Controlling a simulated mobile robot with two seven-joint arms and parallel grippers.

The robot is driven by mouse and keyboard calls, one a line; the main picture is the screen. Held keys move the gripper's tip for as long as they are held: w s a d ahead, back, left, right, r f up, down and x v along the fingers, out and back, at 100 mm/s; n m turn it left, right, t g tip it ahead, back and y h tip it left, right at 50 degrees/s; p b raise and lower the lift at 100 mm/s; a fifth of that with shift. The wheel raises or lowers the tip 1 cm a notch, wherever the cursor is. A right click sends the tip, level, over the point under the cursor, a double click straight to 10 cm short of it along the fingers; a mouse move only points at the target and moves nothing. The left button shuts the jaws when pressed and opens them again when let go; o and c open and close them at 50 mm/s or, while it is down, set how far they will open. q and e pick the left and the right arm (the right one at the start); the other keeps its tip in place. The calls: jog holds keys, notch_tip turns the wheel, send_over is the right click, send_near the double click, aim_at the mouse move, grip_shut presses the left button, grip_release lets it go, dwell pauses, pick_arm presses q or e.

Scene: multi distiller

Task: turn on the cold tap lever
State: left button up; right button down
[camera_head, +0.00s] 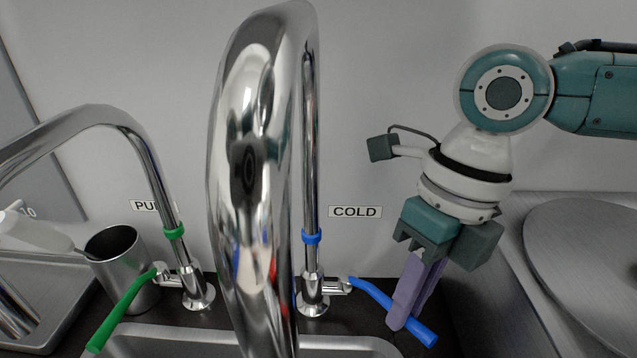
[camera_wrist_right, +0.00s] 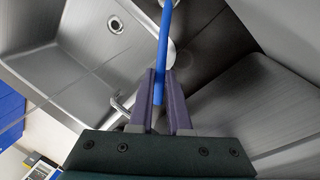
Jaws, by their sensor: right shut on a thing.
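The cold tap (camera_head: 312,270) is a chrome gooseneck with a blue ring, below a COLD label (camera_head: 355,212) on the wall. Its blue lever (camera_head: 372,291) points right and toward me, sloping down in the head view. My right gripper (camera_head: 398,322) reaches down with its purple fingers at the lever near its outer end. In the right wrist view the blue lever (camera_wrist_right: 165,45) runs between the two purple fingers (camera_wrist_right: 160,88), which are shut on it. The lever's tip shows past the fingers in the head view. My left gripper is not in view.
A second tap (camera_head: 190,280) with a green ring and green lever (camera_head: 122,310) stands at the left. A metal cup (camera_head: 122,262) is beside it. The sink (camera_wrist_right: 95,35) lies in front of the taps. A round metal lid (camera_head: 590,255) is at the right.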

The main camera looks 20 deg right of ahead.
jog(key=shift+w+d+n, duration=0.1)
jog(key=shift+d+n, duration=0.05)
jog(key=shift+n, duration=0.15)
jog(key=c, duration=0.9)
grip_release()
jog(key=shift+o, duration=0.2)
jog(key=shift+r, duration=0.1)
notch_tip(320, 180, up, 10)
jog(key=d, duration=0.2)
jog(key=shift+w+f, duration=0.2)
jog(key=shift+a, duration=0.1)
